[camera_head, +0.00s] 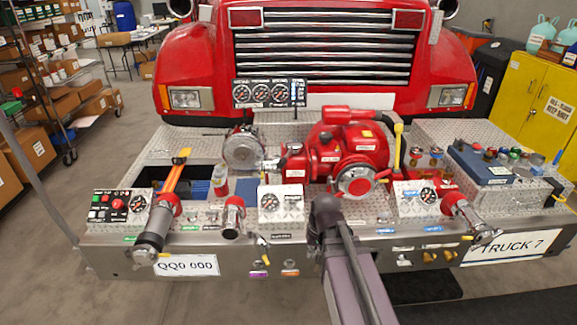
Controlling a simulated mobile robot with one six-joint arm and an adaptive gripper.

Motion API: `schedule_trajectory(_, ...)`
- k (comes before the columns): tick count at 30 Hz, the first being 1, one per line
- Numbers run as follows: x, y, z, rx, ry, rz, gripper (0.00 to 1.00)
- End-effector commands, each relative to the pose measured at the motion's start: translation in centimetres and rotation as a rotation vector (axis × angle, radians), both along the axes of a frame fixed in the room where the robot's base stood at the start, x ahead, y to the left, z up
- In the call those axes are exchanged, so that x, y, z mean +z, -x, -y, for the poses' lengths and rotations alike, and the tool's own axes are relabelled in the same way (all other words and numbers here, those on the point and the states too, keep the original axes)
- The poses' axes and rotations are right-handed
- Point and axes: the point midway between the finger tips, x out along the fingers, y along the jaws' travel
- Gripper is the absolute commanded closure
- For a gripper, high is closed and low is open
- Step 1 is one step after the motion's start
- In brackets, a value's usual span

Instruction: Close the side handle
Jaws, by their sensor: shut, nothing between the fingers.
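The red pump (345,150) stands in the middle of the truck's bumper deck. A yellow-topped lever (398,140) stands upright on the pump's right side. A small yellow-tipped handle (264,250) hangs on the bumper's front face, left of my arm. I cannot tell which of these is the side handle. My arm rises from the bottom centre in front of the bumper and hides part of its face. My gripper's fingers are not visible.
A hose outlet (152,240) sticks out at the front left, a shorter one (233,217) beside it, and another (468,217) at the right. Gauge panels (281,203) stand along the deck. Open floor (200,300) lies in front of the bumper. A yellow cabinet (535,95) stands right.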

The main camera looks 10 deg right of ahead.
Motion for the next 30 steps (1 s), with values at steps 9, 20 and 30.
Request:
schedule_trajectory(9, -0.7, -10.1, -0.7, -0.126, -0.363, 0.102, 1.0)
schedule_trajectory(20, 2.1, -21.6, 2.4, -0.307, -0.805, 0.248, 1.0)
schedule_trajectory(30, 5.9, -29.5, 8.4, -0.456, -1.147, 0.373, 1.0)
